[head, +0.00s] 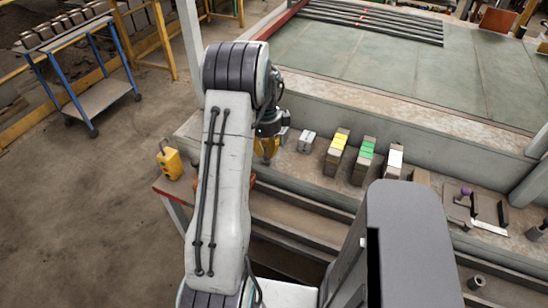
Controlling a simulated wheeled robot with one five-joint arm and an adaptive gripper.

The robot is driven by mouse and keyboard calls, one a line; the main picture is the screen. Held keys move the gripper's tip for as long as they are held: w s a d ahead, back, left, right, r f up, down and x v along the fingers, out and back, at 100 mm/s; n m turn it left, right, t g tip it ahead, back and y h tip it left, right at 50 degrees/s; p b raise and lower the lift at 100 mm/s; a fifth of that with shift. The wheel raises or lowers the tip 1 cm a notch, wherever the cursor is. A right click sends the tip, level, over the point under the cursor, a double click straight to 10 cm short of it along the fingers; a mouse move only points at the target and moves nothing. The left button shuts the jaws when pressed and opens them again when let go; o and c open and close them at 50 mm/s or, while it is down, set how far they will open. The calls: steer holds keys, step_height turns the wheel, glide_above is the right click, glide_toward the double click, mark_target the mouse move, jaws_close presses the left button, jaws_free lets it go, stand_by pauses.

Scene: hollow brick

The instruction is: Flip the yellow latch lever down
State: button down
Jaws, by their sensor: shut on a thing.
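My gripper (267,148) is in the head view, left of centre, at the end of my arm, pointing down over the bench ledge. My arm partly covers it. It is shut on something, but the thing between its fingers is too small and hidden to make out. A yellow-orange patch shows at its tip; I cannot tell if this is the latch lever or part of the gripper. A yellow box (171,164) with a small dark hook-like part on top stands at the bench's left corner, apart from my gripper. No latch lever can be made out clearly elsewhere.
Blocks with white (306,141), yellow (339,141), green (367,149) and white (394,159) tops stand in a row right of my gripper. A purple-knobbed fixture (466,192) is further right. A blue-framed cart (83,72) stands at the left back.

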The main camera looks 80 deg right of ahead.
steer(key=shift+a, duration=0.1)
steer(key=shift+f, duration=0.1)
steer(key=c, duration=1.3)
jaws_free()
steer(key=r, duration=1.2)
steer(key=shift+d, duration=0.2)
